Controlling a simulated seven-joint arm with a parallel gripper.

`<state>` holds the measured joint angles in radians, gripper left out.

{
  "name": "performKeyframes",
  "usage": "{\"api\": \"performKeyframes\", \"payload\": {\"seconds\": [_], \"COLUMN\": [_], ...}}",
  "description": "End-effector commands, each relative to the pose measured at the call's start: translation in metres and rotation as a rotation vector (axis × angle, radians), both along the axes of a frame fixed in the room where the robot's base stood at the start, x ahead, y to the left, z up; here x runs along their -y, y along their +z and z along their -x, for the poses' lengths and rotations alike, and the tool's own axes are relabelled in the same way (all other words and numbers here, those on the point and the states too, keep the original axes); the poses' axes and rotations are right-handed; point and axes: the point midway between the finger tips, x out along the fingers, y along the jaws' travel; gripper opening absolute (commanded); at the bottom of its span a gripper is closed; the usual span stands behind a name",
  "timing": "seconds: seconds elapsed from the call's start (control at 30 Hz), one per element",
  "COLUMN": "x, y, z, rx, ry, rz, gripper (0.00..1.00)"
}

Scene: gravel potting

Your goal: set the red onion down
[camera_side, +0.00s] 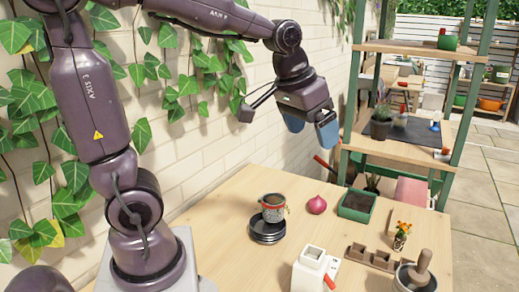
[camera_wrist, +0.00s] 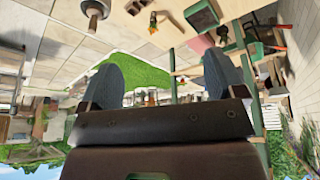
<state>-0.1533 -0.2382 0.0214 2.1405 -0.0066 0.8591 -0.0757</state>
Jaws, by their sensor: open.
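The red onion (camera_side: 317,205) rests on the wooden table (camera_side: 225,215) in the side view, between a jar on dark saucers and a green tray. Nothing holds it. My gripper (camera_side: 311,127) is high above the table, well above the onion and apart from it. Its two blue fingers are spread with nothing between them. The wrist view also shows the spread fingers of my gripper (camera_wrist: 160,78), empty. I cannot make out the onion in the wrist view.
The jar (camera_side: 273,207) stands on stacked dark saucers (camera_side: 267,231), left of the onion. The green tray (camera_side: 357,203) is to its right. A white container (camera_side: 312,270), small orange flowers (camera_side: 402,229) and a mortar (camera_side: 414,278) stand nearer the front. A shelf unit (camera_side: 400,152) rises behind.

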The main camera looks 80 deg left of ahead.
Motion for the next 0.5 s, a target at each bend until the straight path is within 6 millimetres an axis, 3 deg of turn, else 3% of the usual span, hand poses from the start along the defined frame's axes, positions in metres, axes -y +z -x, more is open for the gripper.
{"api": "performKeyframes", "payload": {"seconds": [0.03, 0.2, 0.33, 0.5], "x": [0.014, 0.041, 0.05, 0.054], "y": [0.006, 0.004, -0.003, -0.007], "z": [0.021, 0.077, 0.101, 0.112], "rx": [0.026, 0.077, 0.099, 0.108], "ry": [-0.046, -0.168, -0.222, -0.247], "rz": [-0.009, -0.035, -0.047, -0.054], "gripper": [0.89, 0.89, 0.89, 0.89]}}
